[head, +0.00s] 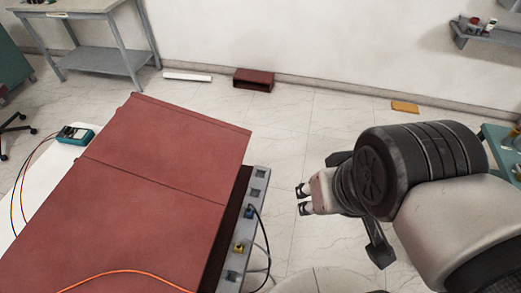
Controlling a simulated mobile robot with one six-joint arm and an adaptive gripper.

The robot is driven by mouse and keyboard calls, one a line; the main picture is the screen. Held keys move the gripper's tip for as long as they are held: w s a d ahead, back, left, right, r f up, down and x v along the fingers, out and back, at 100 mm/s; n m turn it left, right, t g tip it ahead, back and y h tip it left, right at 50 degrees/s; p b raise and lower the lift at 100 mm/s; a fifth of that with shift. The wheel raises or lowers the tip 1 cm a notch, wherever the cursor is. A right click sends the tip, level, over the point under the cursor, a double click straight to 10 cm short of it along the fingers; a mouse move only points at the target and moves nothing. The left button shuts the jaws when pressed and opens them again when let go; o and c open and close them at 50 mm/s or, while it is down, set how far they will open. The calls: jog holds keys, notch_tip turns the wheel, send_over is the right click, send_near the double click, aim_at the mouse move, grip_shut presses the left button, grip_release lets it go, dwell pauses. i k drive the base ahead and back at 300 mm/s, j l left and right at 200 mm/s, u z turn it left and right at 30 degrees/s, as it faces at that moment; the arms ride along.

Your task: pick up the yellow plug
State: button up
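A small yellow plug (239,248) sits in a socket on the grey socket strip (248,219), which runs along the right side of the red cabinet. A dark cable passes close to it; I cannot tell whether it joins the plug. My gripper (302,199) is to the right of the strip and higher in the picture than the plug, pointing left. Its two fingertips are apart with nothing between them. It does not touch the plug or the strip.
The large red cabinet (165,165) fills the left foreground, with an orange cable (125,271) on top. A black cable (262,228) loops out beside the strip. A teal meter (75,134) lies on a white surface at left. Pale floor (300,130) is clear behind my gripper.

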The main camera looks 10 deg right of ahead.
aim_at(239, 249)
jog(key=k+u, duration=0.15)
jog(key=u, duration=0.65)
jog(key=i+l+u, duration=0.1)
jog(key=j+z, duration=0.3)
jog(key=k+j+z, duration=0.1)
jog(key=j+z, duration=0.2)
